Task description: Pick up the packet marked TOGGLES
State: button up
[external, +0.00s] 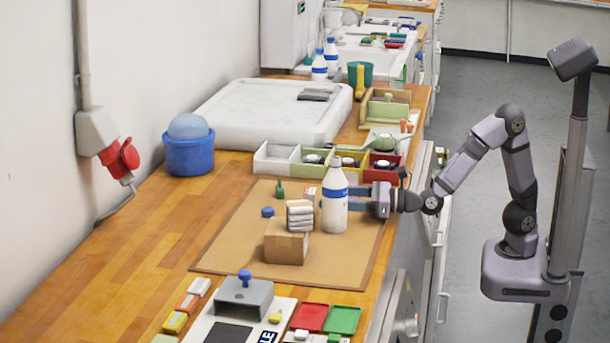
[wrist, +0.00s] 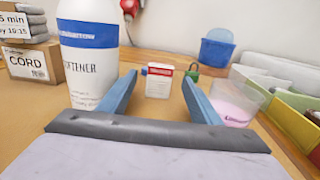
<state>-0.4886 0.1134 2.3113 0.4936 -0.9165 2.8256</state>
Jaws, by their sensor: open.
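A small white packet with a red band (wrist: 159,80) stands upright on the board, straight ahead between my fingertips in the wrist view. Its print is too small to read, so I cannot confirm that it says TOGGLES. In the external view, a small red-and-white item (external: 311,191) shows just left of the bottle. My gripper (wrist: 158,92) is open, its blue fingers spread and empty, short of the packet. In the external view my gripper (external: 355,196) is low over the board, partly behind the bottle.
A white softener bottle (wrist: 88,50) stands close beside my left finger. A CORD box (wrist: 35,62) bears folded cloths. A clear cup with pink contents (wrist: 236,98) is close on the right.

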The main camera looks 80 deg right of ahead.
aim_at(314, 196)
jog(key=shift+w+a+p, duration=0.15)
jog(key=shift+w+p, duration=0.1)
jog(key=shift+w, duration=1)
jog(key=shift+w+a+p, duration=0.1)
jog(key=shift+w+p, duration=0.1)
jog(key=shift+w, duration=1.05)
jog(key=shift+c, duration=0.6)
jog(key=c, duration=1)
